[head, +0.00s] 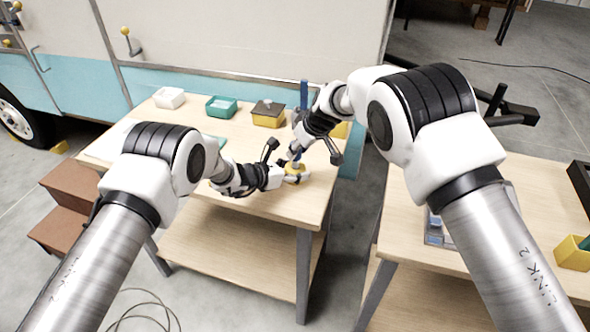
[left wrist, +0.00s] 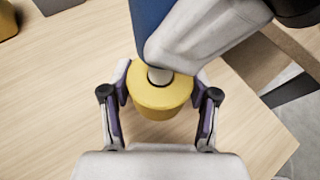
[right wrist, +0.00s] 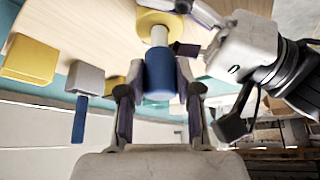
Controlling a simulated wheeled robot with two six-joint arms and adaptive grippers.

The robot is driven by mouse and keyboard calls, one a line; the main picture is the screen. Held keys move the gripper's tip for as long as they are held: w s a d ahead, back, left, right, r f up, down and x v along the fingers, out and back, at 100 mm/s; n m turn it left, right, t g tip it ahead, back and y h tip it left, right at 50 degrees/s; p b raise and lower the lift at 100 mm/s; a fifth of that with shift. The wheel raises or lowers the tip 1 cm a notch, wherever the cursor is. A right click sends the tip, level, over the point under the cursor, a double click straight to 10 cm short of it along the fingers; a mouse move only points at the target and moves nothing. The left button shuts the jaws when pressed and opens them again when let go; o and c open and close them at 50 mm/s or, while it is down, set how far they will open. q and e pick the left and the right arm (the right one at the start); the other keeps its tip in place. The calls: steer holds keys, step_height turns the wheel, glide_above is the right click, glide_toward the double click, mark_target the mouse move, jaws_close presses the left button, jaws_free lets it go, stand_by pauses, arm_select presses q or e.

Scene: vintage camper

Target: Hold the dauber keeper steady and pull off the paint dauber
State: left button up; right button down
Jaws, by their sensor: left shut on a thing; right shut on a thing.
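The dauber keeper (head: 296,168) is a round yellow block near the right front of the wooden table. It fills the space between my left gripper's fingers (left wrist: 160,105) in the left wrist view, and the fingers are shut on its sides. The paint dauber has a blue handle (right wrist: 160,78) and a pale shaft (left wrist: 160,75) that meets the keeper's top. My right gripper (right wrist: 160,95) is shut on the blue handle, above the keeper. The dauber's lower end is hidden, so I cannot tell how deep it sits.
A white bin (head: 168,97), a green bin (head: 221,106) and a yellow box with a grey lid (head: 268,115) stand along the back of the table. A grey block (right wrist: 86,78) with a blue bar is nearby. A second table (head: 410,190) stands right, across a gap.

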arm_select(q)
steer(key=shift+f, duration=0.1)
arm_select(e)
steer(key=shift+r, duration=2.05)
arm_select(q)
steer(key=o, duration=1.4)
